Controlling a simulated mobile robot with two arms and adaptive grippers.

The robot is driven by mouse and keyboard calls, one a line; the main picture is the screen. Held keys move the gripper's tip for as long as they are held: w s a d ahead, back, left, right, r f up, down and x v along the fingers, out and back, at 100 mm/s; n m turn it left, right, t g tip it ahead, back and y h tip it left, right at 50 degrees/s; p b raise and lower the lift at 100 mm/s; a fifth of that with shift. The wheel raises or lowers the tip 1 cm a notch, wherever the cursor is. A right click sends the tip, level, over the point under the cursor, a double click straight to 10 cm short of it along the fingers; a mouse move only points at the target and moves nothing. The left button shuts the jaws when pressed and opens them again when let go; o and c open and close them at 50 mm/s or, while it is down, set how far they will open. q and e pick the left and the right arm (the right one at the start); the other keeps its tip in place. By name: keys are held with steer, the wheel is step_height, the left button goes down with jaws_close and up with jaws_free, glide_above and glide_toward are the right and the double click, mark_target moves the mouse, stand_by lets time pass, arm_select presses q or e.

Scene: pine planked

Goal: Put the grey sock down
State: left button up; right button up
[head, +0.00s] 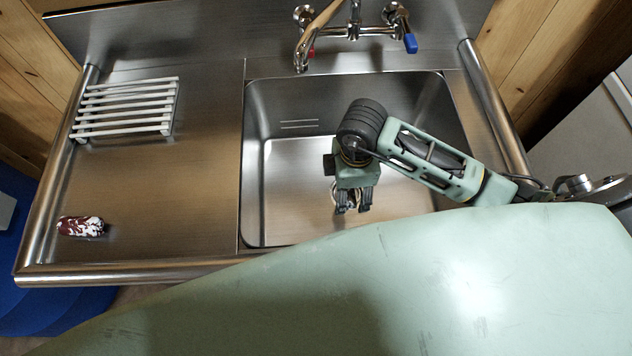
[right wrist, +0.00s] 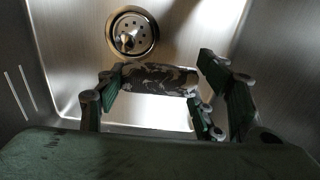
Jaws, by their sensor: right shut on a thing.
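My right gripper (head: 352,203) reaches down into the steel sink basin (head: 285,215). In the right wrist view the right gripper (right wrist: 160,92) is shut on the grey sock (right wrist: 160,78), a dark grey roll with a pale pattern, lying across between the fingers. The sock is near the basin floor; I cannot tell whether it touches it. In the head view the gripper largely hides the sock. My left gripper is not in view.
The drain (right wrist: 132,33) lies close beyond the sock. Taps (head: 355,30) stand behind the basin. On the left drainboard (head: 190,180) are a white slatted rack (head: 125,107) and a dark red and white roll (head: 80,226). The drainboard between them is clear.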

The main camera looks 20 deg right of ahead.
steer(key=shift+w+a+f, duration=0.1)
steer(key=shift+w+f, duration=0.1)
steer(key=shift+w, duration=0.05)
glide_above(309, 190)
steer(key=f, duration=0.6)
steer(key=shift+s, duration=0.25)
steer(key=shift+w+f, duration=0.2)
step_height(309, 190, down, 4)
steer(key=shift+a+r, duration=0.1)
steer(key=shift+r, duration=0.05)
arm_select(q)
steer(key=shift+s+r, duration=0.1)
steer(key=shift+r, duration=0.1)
arm_select(e)
steer(key=shift+f, duration=0.2)
steer(key=shift+f, duration=0.2)
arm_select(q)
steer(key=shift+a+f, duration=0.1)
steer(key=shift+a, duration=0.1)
arm_select(e)
steer(key=o, duration=1.2)
steer(key=shift+c, duration=0.2)
steer(key=shift+r, duration=0.15)
